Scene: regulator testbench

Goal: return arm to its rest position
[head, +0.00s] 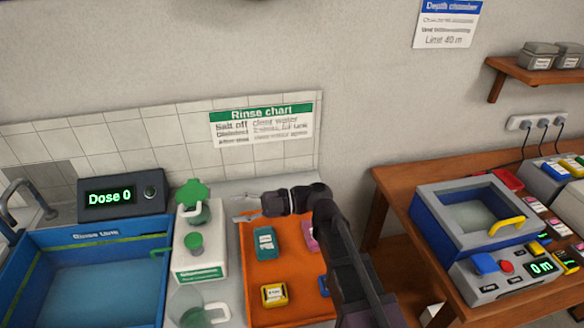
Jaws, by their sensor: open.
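My gripper (246,207) is open and empty at the end of my dark arm. It is above the far left corner of an orange tray (293,303), pointing left. A teal device (265,243) and a yellow device (274,294) lie in the tray, in front of the gripper and apart from it. A pink device (308,234) and a blue device (323,285) are partly hidden by my arm. My arm reaches up from the bottom right and bends left over the tray.
Left stands a blue rinse tank (140,230) with a "Dose 0" display (122,196). A white dispenser (197,240) with green tops and a clear jug (196,307) stand beside the tray. Right, a wooden table (410,180) holds a blue-grey chamber (435,220) and a "0 m" control box (500,280).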

